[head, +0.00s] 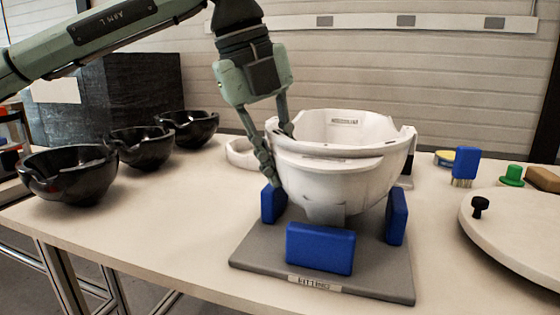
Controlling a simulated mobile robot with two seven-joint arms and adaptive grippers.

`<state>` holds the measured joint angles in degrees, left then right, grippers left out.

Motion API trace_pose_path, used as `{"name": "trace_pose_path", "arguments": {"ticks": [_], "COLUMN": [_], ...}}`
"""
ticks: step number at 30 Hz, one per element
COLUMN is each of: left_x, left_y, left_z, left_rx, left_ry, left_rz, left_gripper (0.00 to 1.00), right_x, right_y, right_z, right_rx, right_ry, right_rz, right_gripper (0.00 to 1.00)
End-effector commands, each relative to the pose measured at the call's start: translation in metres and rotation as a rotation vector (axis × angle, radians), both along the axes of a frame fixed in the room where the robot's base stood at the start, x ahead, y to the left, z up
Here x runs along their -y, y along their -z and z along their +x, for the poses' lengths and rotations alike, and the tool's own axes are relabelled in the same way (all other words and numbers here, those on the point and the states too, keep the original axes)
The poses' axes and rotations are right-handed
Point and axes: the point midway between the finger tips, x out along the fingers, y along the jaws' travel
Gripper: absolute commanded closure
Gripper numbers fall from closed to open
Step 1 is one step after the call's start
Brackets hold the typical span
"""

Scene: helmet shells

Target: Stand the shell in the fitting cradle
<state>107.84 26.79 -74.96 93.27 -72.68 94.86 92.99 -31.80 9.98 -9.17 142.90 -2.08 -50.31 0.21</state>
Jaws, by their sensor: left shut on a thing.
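The white helmet shell (335,170) is open side up, over the fitting cradle. The cradle is a grey base plate (265,250) with blue pads (320,249) around the shell and a label on its front edge. The shell sits between the pads; whether its underside rests on the cradle or hangs just above it I cannot tell. My left gripper (277,158) is shut on the shell's left rim, one finger outside and one inside. My right gripper is not in view.
Several black shells (68,174) stand in a row at the left of the table (180,230). A round pale board (515,232) with a black knob lies at the right. A blue brush (465,165) and a green-topped item (512,175) stand behind it. A dark box (110,95) is at the back left.

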Motion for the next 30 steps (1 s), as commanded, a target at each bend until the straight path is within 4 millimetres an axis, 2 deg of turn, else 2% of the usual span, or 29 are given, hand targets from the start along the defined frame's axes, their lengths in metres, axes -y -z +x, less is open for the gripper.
{"name": "trace_pose_path", "arguments": {"ticks": [24, 25, 30], "left_x": [0.0, 0.0, 0.0], "left_y": [0.016, 0.015, 0.015], "left_z": [0.0, 0.0, 0.0], "left_rx": [0.002, 0.002, 0.002], "left_ry": [0.0, 0.0, 0.0], "left_rz": [-0.002, -0.002, -0.002], "left_gripper": [1.0, 0.81, 0.6], "right_x": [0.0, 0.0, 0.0], "right_y": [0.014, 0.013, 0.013], "right_z": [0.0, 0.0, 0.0], "right_rx": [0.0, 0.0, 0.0], "right_ry": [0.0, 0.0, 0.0], "right_rz": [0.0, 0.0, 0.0], "right_gripper": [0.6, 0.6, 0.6]}}
